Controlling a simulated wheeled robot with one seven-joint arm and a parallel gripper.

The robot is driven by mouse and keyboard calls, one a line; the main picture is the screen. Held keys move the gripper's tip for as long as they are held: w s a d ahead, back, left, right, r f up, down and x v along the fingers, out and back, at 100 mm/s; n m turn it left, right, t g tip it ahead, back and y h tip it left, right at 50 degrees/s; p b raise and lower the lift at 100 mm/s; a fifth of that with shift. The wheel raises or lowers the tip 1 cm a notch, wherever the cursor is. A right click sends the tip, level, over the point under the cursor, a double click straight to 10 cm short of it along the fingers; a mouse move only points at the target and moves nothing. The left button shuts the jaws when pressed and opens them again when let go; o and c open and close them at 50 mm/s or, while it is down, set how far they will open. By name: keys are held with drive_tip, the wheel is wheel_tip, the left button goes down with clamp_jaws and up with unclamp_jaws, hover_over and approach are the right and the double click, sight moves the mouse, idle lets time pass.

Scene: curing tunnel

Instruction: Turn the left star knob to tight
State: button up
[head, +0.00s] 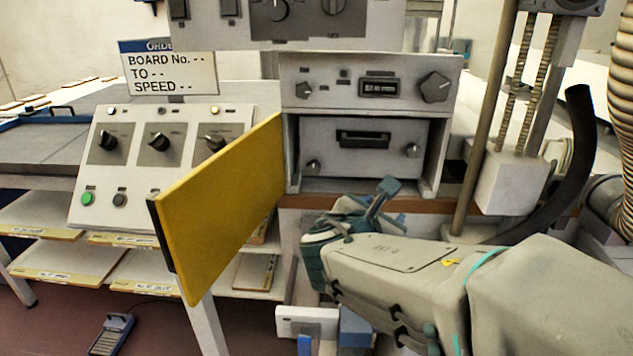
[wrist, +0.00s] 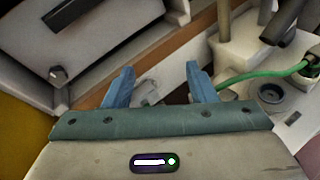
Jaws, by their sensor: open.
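The left star knob (head: 313,166) is a small grey knob at the lower left of the drawer front (head: 365,158). It also shows in the wrist view as a small knob (wrist: 58,73), left of my fingers. My gripper (head: 385,202) has blue fingers and is in front of and below the drawer, to the right of the left knob and apart from it. In the wrist view my gripper (wrist: 160,82) is open, with nothing held between its fingers. The knob's tightness cannot be read.
A right knob (head: 412,150) and a black handle (head: 363,138) are on the same drawer front. An open yellow door (head: 225,205) juts out at the left. A post (head: 490,120) stands at the right. A green cable (wrist: 255,75) lies right of my fingers.

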sight(313, 167)
drive_tip(key=w+a+n+t+y+b, duration=0.35)
drive_tip(key=a+n+t+y, duration=0.2)
drive_tip(key=a+n, duration=0.75)
drive_tip(key=shift+m+g, duration=0.45)
drive_tip(key=shift+m, duration=0.15)
drive_tip(key=w, duration=1.3)
drive_tip(key=shift+f+b, duration=0.2)
drive_tip(key=shift+b, duration=0.15)
drive_tip(key=c, duration=1)
